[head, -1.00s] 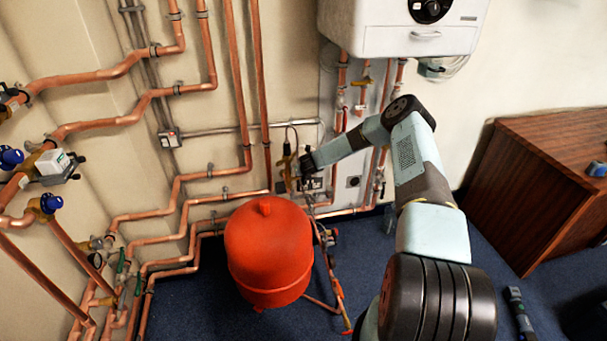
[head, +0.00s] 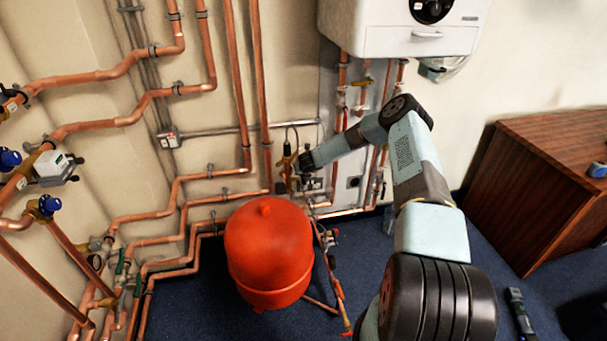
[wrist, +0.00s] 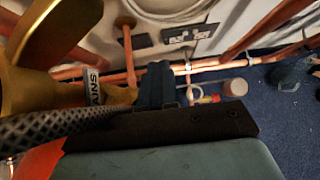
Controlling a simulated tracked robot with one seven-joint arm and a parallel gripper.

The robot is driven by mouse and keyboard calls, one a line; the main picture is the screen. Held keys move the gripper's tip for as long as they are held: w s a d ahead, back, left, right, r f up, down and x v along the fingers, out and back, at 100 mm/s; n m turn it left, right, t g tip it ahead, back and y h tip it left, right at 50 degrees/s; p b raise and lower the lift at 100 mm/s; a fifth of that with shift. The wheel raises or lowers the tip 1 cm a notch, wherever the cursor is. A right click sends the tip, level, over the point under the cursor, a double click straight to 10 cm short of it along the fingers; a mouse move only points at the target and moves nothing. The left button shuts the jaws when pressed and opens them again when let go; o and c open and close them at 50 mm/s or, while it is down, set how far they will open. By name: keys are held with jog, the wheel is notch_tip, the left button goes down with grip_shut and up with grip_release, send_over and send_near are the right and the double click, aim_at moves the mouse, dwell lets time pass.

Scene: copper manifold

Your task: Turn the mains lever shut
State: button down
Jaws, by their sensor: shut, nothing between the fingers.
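The mains valve shows in the wrist view as a brass body (wrist: 50,94) with a white label reading "MAINS" (wrist: 93,88). A broad brass-yellow piece (wrist: 55,30), which looks like its lever, rises at the upper left and is cut off by the frame. In the head view a small brass fitting (head: 286,160) stands behind the red vessel, just left of my wrist. My gripper (wrist: 157,84) is shut and empty, with its dark fingertips close to the right end of the brass body. I cannot tell whether they touch. In the head view the gripper is small and partly lost against the fitting.
A braided hose (wrist: 45,132) crosses close in front of my gripper. The red vessel (head: 268,255) stands below the arm. Copper pipes (head: 190,180) line the wall, and a white boiler (head: 415,38) hangs above. A wooden cabinet (head: 530,190) stands at right.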

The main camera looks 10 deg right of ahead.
jog(key=shift+w+f, duration=0.15)
jog(key=shift+w, duration=0.45)
dwell(0.3)
jog(key=shift+s+f, duration=0.1)
jog(key=shift+s, duration=0.1)
